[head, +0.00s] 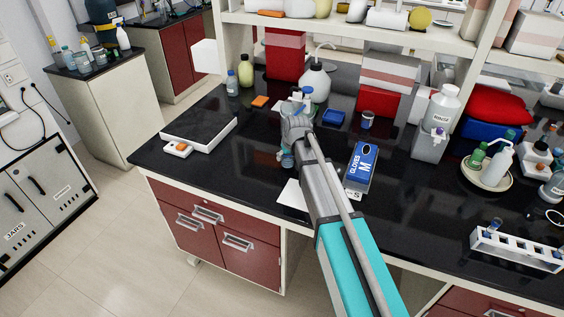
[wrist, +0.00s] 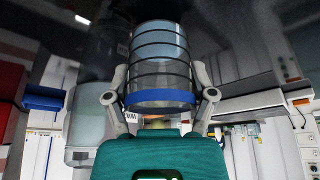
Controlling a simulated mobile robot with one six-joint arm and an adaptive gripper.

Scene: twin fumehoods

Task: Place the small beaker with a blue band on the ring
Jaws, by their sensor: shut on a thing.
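A clear small beaker with a blue band (wrist: 160,99) is between the two fingers of my gripper (wrist: 160,104) in the wrist view. The fingers touch its sides near the band, and dark lines ring its wall. In the head view my gripper (head: 285,151) is over the black bench, left of the glove box. The arm hides part of it, and only a small bluish piece of the beaker (head: 287,160) shows below. I cannot make out the ring for certain; a pale round outline (head: 554,216) lies at the right edge of the bench.
A blue glove box (head: 361,166) lies right of my arm. Behind it stands another small container with blue (head: 367,119). A white balance-like slab (head: 199,131) is at left. A tube rack (head: 516,249) and a tray of bottles (head: 488,174) are at right.

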